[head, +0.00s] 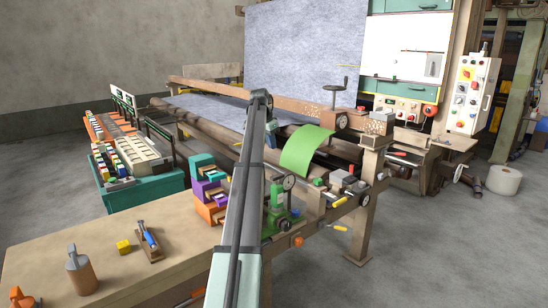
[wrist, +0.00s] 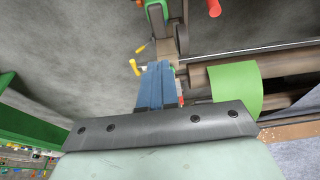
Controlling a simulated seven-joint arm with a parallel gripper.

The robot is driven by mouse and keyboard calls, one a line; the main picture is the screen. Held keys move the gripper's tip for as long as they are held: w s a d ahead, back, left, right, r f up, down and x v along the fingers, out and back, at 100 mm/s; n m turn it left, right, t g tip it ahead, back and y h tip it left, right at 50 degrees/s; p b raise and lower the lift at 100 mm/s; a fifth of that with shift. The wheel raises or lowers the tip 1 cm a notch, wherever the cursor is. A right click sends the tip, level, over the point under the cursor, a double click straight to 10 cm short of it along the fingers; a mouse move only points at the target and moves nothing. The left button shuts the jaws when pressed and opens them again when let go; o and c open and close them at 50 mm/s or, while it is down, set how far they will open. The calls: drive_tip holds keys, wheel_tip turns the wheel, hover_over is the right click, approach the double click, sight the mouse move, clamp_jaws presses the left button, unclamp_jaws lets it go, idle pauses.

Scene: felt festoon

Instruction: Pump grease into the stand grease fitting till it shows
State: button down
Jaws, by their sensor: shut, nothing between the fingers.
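My gripper (wrist: 158,68) shows in the wrist view as two blue fingers pressed together, with nothing held between them. In the head view my arm rises from the bottom middle, and the blue gripper (head: 269,133) hangs from its far end over the machine. I cannot pick out the stand grease fitting or any grease. A green device with a round gauge (head: 278,196) stands at the bench's right end, partly behind my arm; I cannot tell whether it is the grease pump. The gripper is above and beyond it, apart from it.
A green sheet (head: 307,150) drapes over the machine's rollers. The floor at right is mostly clear.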

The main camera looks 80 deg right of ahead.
approach(277, 176)
drive_tip(key=x, duration=0.2)
drive_tip(key=d+x, duration=0.1)
drive_tip(key=x, duration=0.2)
drive_tip(key=shift+s+d, duration=0.1)
drive_tip(key=shift+s, duration=0.15)
drive_tip(key=shift+f, duration=0.75)
drive_tip(key=shift+f, duration=1.3)
drive_tip(key=shift+r, duration=0.5)
drive_tip(key=v, duration=1.3)
drive_tip(key=shift+s+d+r, duration=0.25)
drive_tip(key=shift+d, duration=0.05)
